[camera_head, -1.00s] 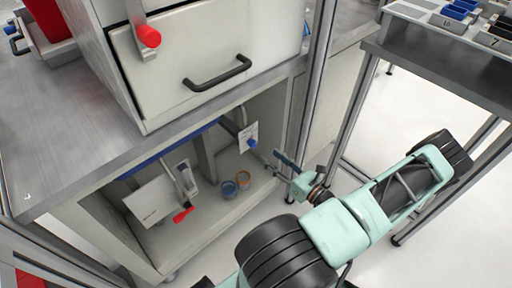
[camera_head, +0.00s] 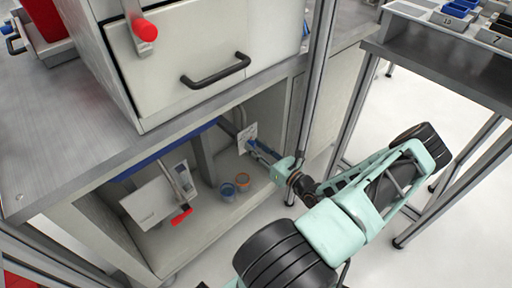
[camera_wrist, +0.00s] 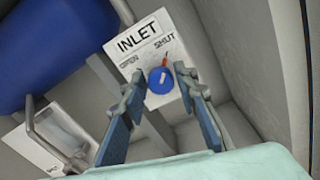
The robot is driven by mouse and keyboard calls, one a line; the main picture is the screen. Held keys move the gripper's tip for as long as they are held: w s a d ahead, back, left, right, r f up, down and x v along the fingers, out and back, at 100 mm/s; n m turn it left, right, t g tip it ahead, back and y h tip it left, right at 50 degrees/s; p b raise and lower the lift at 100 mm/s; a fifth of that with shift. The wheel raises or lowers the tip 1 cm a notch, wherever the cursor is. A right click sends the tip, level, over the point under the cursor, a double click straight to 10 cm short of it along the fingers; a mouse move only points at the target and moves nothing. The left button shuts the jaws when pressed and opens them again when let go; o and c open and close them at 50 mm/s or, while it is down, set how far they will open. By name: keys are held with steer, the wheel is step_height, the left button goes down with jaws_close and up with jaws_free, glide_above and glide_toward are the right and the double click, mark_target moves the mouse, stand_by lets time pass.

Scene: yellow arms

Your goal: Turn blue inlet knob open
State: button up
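The blue inlet knob (camera_wrist: 160,80) sits on a white plate (camera_wrist: 146,45) marked INLET, OPEN and SHUT. A small red mark shows at the knob's upper right, toward the SHUT side. In the head view the plate (camera_head: 246,134) is inside the open cabinet bay, and the knob is mostly hidden by my gripper. My gripper (camera_wrist: 162,96) is open, its two blue-padded fingers on the left and right of the knob. In the head view my gripper (camera_head: 255,147) points left at the plate. I cannot tell whether the fingers touch the knob.
A second white plate with a red handle (camera_head: 181,216) is at the bay's left. A metal post (camera_head: 314,85) rises beside my gripper. A drawer (camera_head: 190,65) is above.

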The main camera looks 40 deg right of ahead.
jaws_close()
steer(key=shift+n, duration=0.3)
steer(key=n+p, duration=0.2)
steer(key=shift+a+r+n, duration=0.1)
steer(key=shift+n, duration=0.2)
steer(key=n+p, duration=0.1)
steer(key=n, duration=0.4)
steer(key=n+p, duration=0.2)
steer(key=n, duration=0.2)
steer(key=n+p, duration=0.2)
steer(key=n, duration=0.3)
steer(key=shift+a+f+n, duration=0.1)
steer(key=shift+f+n, duration=0.15)
steer(key=shift+n, duration=0.05)
